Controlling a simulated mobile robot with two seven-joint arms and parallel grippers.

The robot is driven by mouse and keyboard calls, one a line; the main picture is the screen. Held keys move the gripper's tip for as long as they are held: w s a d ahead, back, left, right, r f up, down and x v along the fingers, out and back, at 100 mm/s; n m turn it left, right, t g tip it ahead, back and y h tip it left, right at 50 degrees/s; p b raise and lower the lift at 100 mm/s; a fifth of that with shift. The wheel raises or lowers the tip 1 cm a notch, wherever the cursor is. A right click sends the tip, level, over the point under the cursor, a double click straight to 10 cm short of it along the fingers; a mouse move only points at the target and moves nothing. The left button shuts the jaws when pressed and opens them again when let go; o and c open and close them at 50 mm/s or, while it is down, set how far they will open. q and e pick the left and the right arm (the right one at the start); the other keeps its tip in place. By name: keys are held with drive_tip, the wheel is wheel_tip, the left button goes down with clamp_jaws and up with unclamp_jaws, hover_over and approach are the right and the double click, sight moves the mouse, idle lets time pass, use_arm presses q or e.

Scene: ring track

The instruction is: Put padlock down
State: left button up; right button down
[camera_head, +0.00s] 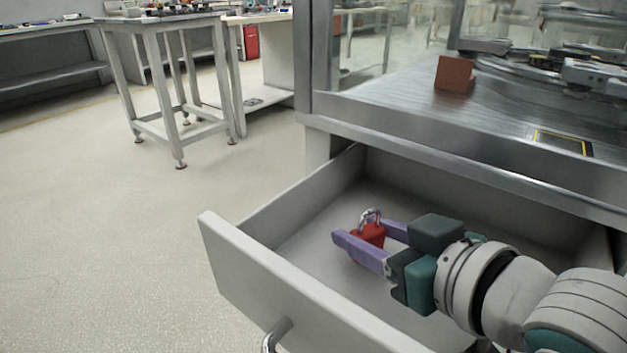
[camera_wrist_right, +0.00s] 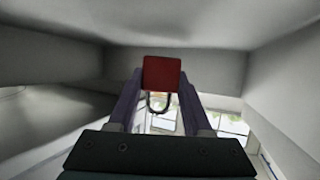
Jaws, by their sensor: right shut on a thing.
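The padlock (camera_head: 369,233) has a red body and a metal shackle. My right gripper (camera_head: 366,240) is shut on it, with the purple fingers on either side of the red body. The gripper and padlock are inside the open drawer (camera_head: 248,252). In the head view the shackle points up; whether the padlock touches the drawer floor I cannot tell. The right wrist view shows the red body (camera_wrist_right: 161,73) between the fingertips of the right gripper (camera_wrist_right: 160,85), with the shackle below it in the picture. My left gripper is not in view.
The drawer's walls and front panel surround my right gripper, and a handle (camera_head: 276,334) is on the front. The metal worktop (camera_head: 400,110) overhangs the drawer's back and carries a brown block (camera_head: 455,74). The drawer floor at left is bare. A small table (camera_head: 165,22) stands far left.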

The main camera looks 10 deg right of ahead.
drive_tip(key=shift+f, duration=0.4)
drive_tip(key=shift+c, duration=1.7)
unclamp_jaws()
drive_tip(key=shift+r, duration=0.25)
drive_tip(key=shift+r+p, duration=0.35)
drive_tip(key=shift+r, duration=0.3)
drive_tip(key=p+v, duration=0.1)
drive_tip(key=v, duration=0.2)
drive_tip(key=p+v, duration=0.1)
drive_tip(key=v, duration=0.2)
drive_tip(key=shift+s+f+p, duration=0.1)
drive_tip(key=shift+s+p, duration=0.25)
drive_tip(key=shift+s, duration=0.05)
drive_tip(key=shift+s+d, duration=0.15)
drive_tip(key=shift+s, duration=0.15)
